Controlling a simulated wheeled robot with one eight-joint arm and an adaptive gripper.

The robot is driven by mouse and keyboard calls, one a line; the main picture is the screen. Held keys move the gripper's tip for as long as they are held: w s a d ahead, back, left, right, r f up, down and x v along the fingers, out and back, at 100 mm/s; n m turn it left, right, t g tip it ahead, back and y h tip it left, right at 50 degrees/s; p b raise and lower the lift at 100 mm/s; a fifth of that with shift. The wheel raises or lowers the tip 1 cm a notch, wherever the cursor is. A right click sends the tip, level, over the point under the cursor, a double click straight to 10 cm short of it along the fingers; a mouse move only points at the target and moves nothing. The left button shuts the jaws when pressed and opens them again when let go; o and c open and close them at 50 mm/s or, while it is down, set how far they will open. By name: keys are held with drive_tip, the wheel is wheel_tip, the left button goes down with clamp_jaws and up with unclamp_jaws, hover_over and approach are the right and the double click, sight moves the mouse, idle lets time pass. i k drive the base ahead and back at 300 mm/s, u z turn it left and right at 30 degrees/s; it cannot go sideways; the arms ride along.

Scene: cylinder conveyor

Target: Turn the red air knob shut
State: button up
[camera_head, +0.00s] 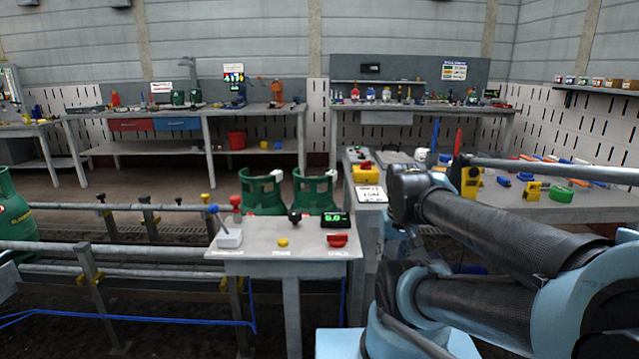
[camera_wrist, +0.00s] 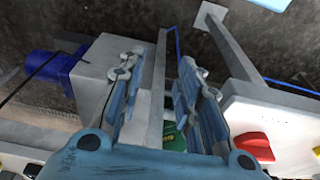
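A red knob (camera_head: 338,240) sits at the right front of the small grey control table (camera_head: 262,255), below a green-digit display (camera_head: 335,220). A small label in front of it is too small to read. It also shows at the right of the wrist view as a red knob (camera_wrist: 255,146) on a pale panel. My gripper (camera_wrist: 158,80) is open in the wrist view, its two fingers apart with nothing held between them. The knob lies to the right of the fingers, outside the gap and apart from them. My gripper is not clearly visible in the head view.
The control table also carries a yellow button (camera_head: 283,241), a black knob (camera_head: 295,216), a blue-tipped lever (camera_head: 214,210) and a red-topped lever (camera_head: 236,203). Green gas cylinders (camera_head: 262,195) stand behind it. Conveyor rails (camera_head: 130,256) run to its left.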

sight(335, 241)
drive_tip(key=k, duration=0.5)
drive_tip(key=u, duration=0.5)
drive_tip(key=k, duration=1.4)
drive_tip(key=z, duration=0.45)
drive_tip(key=i, duration=1.05)
